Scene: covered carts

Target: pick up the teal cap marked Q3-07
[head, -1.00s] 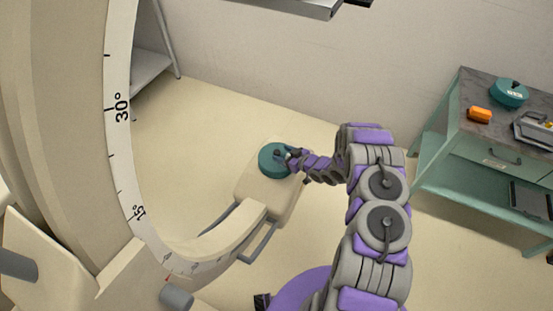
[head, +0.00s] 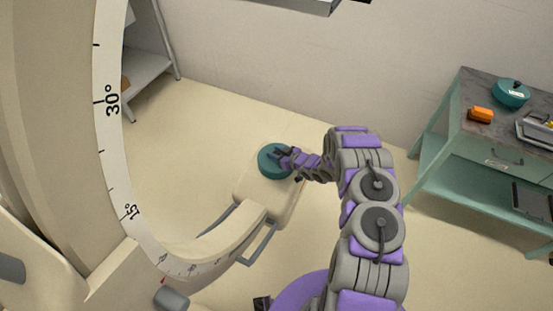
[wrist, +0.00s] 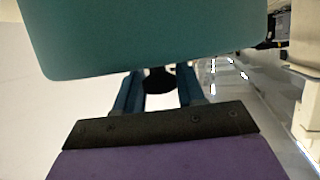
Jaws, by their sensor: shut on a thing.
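A round teal cap (head: 268,168) sits at the far end of a beige block on the curved machine arm. My gripper (head: 281,154) is at its top right side, shut on its dark grip. No marking can be read on this cap. In the wrist view a large teal surface (wrist: 150,40) fills the top, and my blue fingers (wrist: 158,92) reach in below it with a dark round knob between them. I cannot tell whether the cap is clear of the block. A second teal cap (head: 511,95) with a small pale label stands on the cart.
The beige block (head: 255,192) belongs to a large curved arm with a degree scale (head: 112,130) on the left. A green cart (head: 470,150) at right holds an orange item (head: 480,115) and a grey tray. Floor between is clear.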

